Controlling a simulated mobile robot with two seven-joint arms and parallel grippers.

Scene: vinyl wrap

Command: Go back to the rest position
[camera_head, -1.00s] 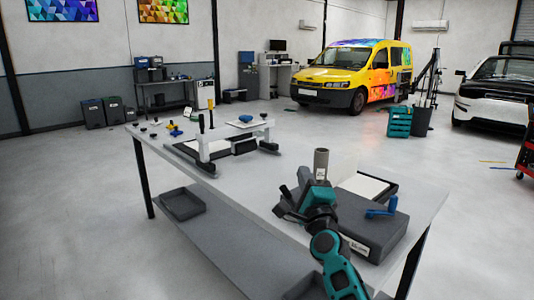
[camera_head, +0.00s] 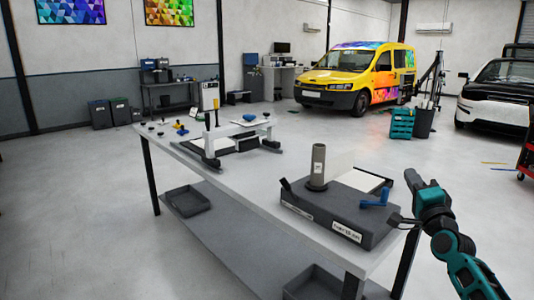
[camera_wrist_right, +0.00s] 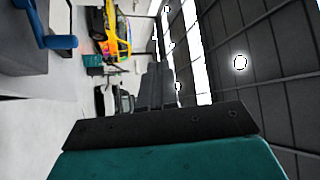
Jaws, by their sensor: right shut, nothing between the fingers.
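My right gripper (camera_head: 412,179) is off the right end of the workbench (camera_head: 255,197), raised in the air beside the dark grey box-shaped device (camera_head: 335,211). Its dark fingers (camera_wrist_right: 157,82) are together and hold nothing in the right wrist view. The teal and black right arm comes in from the lower right of the head view. The blue crank handle (camera_head: 374,193) on the device is to the left of the gripper and apart from it; it also shows in the right wrist view (camera_wrist_right: 55,40). My left gripper is not in view.
A grey upright cylinder (camera_head: 318,165) stands on the device. A white frame fixture (camera_head: 235,130) and small parts sit at the bench's far end. Trays (camera_head: 186,201) lie on the lower shelf. A colourful yellow van (camera_head: 350,80) and a white car (camera_head: 495,95) stand behind. Open floor lies right.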

